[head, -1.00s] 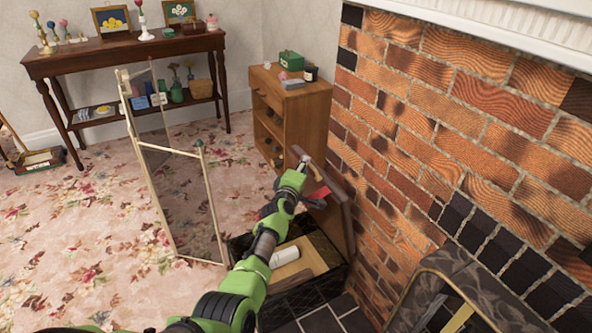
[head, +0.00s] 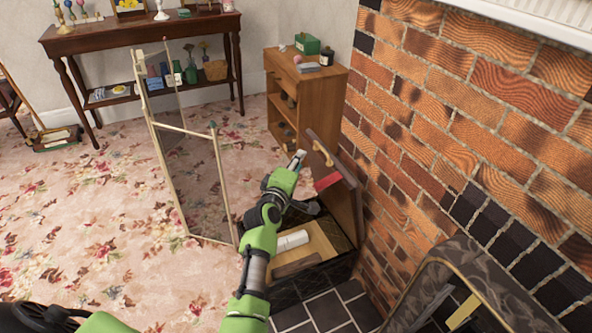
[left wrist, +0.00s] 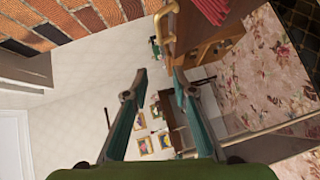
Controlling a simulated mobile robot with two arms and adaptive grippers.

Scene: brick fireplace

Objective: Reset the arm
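My left arm reaches in from the bottom of the head view. Its gripper (head: 298,158) is in the air just left of the raised brown lid (head: 345,203) of a dark box (head: 318,284). In the left wrist view the two fingers of the gripper (left wrist: 160,75) stand apart with nothing between them. The lid's brass handle (head: 323,152) is close to the fingertips but looks apart from them; it also shows in the left wrist view (left wrist: 166,28). My right gripper is not in view.
White items (head: 292,240) lie inside the open box. A brick fireplace wall (head: 450,110) rises on the right. A folding glass screen (head: 190,170) stands left of the arm. A small wooden cabinet (head: 335,92) is behind. Flowered carpet (head: 90,220) is clear on the left.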

